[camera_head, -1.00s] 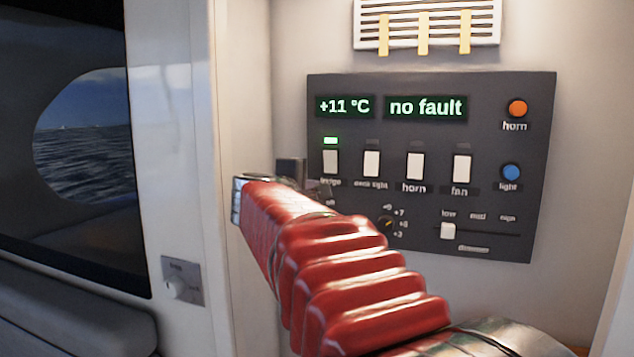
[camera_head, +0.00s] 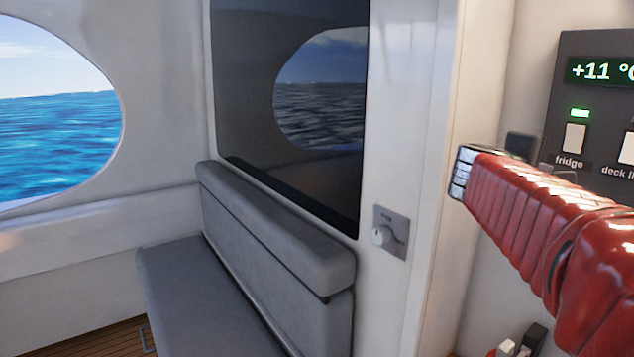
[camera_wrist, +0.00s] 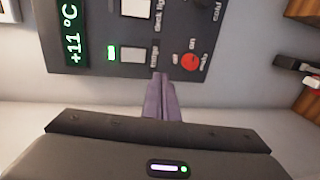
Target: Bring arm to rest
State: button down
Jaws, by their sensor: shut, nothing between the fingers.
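My red-sleeved arm (camera_head: 540,215) reaches in from the right in the head view, in front of the wall. My gripper shows there only as a dark piece (camera_head: 520,145) behind the arm's end, left of the fridge switch (camera_head: 575,138). In the wrist view the two fingers of my gripper (camera_wrist: 160,85) are together, with nothing held. Their tips point at the lower edge of the dark control panel (camera_wrist: 85,60), close to the fridge switch (camera_wrist: 133,55). I cannot tell whether they touch the panel. The fridge light (camera_wrist: 111,53) is green.
A red knob (camera_wrist: 190,62) is right of the fingertips in the wrist view. Left of my arm, the head view shows a wall plate with a knob (camera_head: 380,235), a dark glossy panel (camera_head: 240,95) and a grey bench (camera_head: 200,290). The space above the bench is clear.

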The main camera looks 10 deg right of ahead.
jog(key=s+a+f+m+g+y, duration=0.1)
jog(key=s+a+f+y, duration=0.2)
jog(key=f, duration=0.4)
jog(key=s+a+f+m+g+y, duration=0.1)
jog(key=s+a+f+m, duration=0.1)
jog(key=a+f, duration=0.3)
jog(key=s+a+f+m+g+y, duration=0.1)
jog(key=s+a+f+y, duration=0.2)
jog(key=f, duration=0.5)
jog(key=s+a+f+y, duration=0.3)
jog(key=s+a+f, duration=0.2)
jog(key=a, duration=0.6)
jog(key=s+a+f+m+t+y, duration=0.1)
jog(key=s+a+f+y, duration=0.3)
jog(key=s+a, duration=0.3)
jog(key=a+f, duration=0.1)
jog(key=a, duration=0.4)
jog(key=shift+s+a, duration=0.15)
jog(key=shift+a, duration=0.15)
jog(key=shift+f, duration=0.1)
